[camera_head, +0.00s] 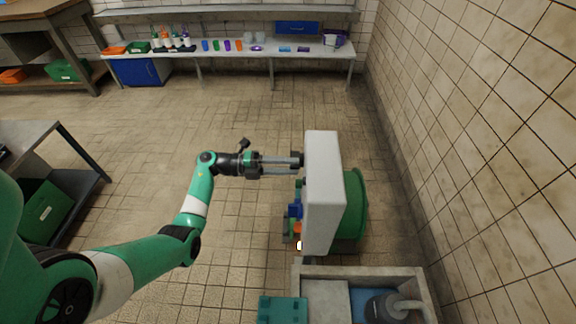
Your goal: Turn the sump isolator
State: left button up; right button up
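A pale grey box (323,190) stands at the centre right, seen from above and behind its top. A small dark part (302,159), possibly the isolator's knob, shows at the box's left side. My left gripper (296,162) reaches it from the left. Its two long fingers lie level with a narrow gap between them, and their tips meet or overlap the dark part. I cannot tell whether they clamp it. The box's front face is turned away and mostly hidden. My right gripper is not in view.
A green round body (354,203) sits right behind the box. Blue and orange parts (296,212) are below the gripper. A concrete sump (415,279) with a pipe lies in front. A tiled wall (490,130) closes the right side. The floor (150,140) at left is clear.

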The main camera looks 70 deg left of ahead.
pick_arm(q)
jog(key=p+v, duration=0.1)
jog(key=v, duration=1)
jog(key=shift+s+p, duration=0.25)
jog(key=shift+p, duration=0.15)
jog(key=shift+a, duration=0.15)
